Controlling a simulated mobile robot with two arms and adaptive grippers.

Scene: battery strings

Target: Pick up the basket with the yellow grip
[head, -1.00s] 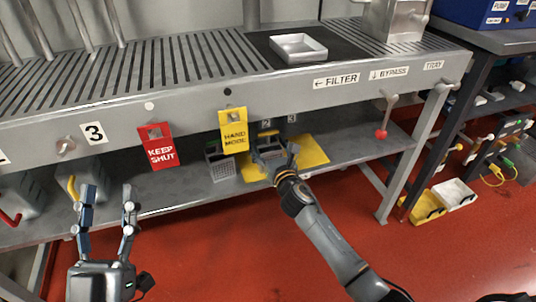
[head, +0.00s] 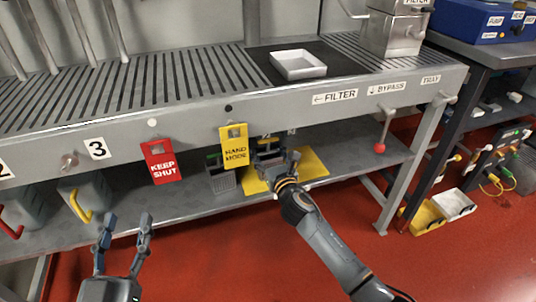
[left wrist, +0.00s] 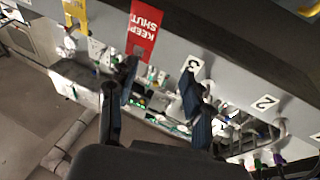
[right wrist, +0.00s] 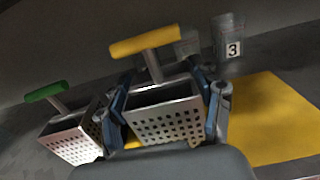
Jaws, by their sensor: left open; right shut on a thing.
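The basket with the yellow grip (right wrist: 165,122) is a perforated metal box with a yellow bar handle (right wrist: 145,40) on a post. My right gripper (right wrist: 165,82) is shut on this basket, one finger on each side of its body. In the head view my right gripper (head: 276,163) is over the yellow mat on the lower shelf and hides most of the basket. I cannot tell whether the basket touches the mat. My left gripper (head: 127,219) is open and empty in front of the shelf; its fingers also show apart in the left wrist view (left wrist: 160,80).
A similar basket with a green grip (right wrist: 72,140) stands close to the left. The yellow mat (head: 308,166) extends to the right. Hanging red (head: 161,163) and yellow (head: 233,148) tags and the bench front edge are close above. A red-knobbed lever (head: 380,148) hangs further right.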

